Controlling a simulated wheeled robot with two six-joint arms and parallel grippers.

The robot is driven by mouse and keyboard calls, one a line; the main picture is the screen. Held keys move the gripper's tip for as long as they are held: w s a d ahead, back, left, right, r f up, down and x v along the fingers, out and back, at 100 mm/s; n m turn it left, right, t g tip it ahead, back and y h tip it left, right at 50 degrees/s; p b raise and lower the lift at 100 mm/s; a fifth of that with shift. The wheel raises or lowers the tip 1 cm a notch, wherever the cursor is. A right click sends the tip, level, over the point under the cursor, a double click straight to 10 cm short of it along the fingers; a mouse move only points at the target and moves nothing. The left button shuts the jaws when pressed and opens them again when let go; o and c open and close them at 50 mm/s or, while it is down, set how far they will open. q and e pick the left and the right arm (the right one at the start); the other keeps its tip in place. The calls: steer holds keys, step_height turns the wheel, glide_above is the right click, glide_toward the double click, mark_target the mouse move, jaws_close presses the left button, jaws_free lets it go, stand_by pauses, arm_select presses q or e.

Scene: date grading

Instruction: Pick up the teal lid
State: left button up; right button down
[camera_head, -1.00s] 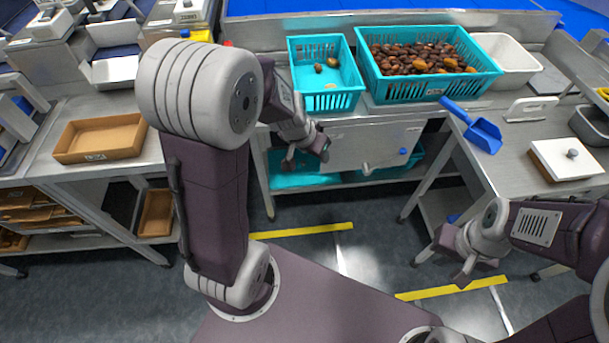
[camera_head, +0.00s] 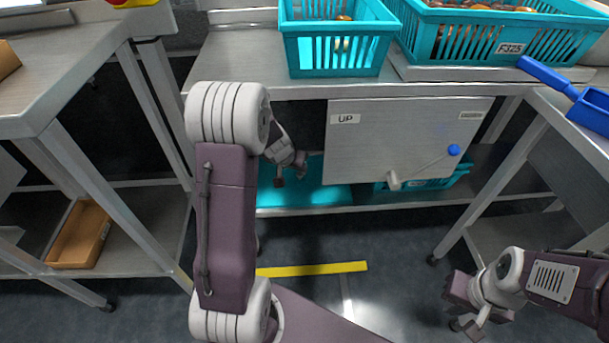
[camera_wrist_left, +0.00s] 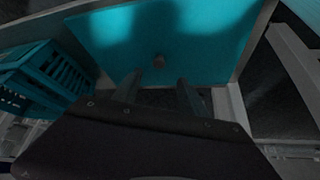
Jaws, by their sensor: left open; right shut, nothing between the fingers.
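The teal lid (camera_head: 325,194) lies flat on the lower shelf under the bench, partly hidden behind my left arm in the head view. In the head view the left gripper (camera_head: 291,172) is just above the lid's near part. My right gripper (camera_head: 468,310) is shut and empty, low at the right over the floor.
A metal panel (camera_head: 385,135) marked UP hangs under the bench edge, right of my left gripper. A teal basket (camera_head: 430,182) sits on the shelf behind it; one shows in the wrist view (camera_wrist_left: 60,75). Teal crates (camera_head: 338,52) stand on the bench. Table legs flank the floor.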

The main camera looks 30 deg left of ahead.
mark_target(300, 174)
arm_select(q)
steer(key=b+x, duration=0.1)
steer(key=x, duration=0.2)
steer(key=shift+s+f+b, duration=0.1)
steer(key=shift+f+b, duration=0.1)
steer(key=shift+b, duration=0.1)
steer(key=shift+w+f, duration=0.3)
steer(key=b+x, duration=0.1)
steer(key=x, duration=0.4)
steer(key=shift+d+b, duration=0.15)
steer(key=shift+b, duration=0.15)
steer(key=shift+r, duration=0.1)
jaws_close()
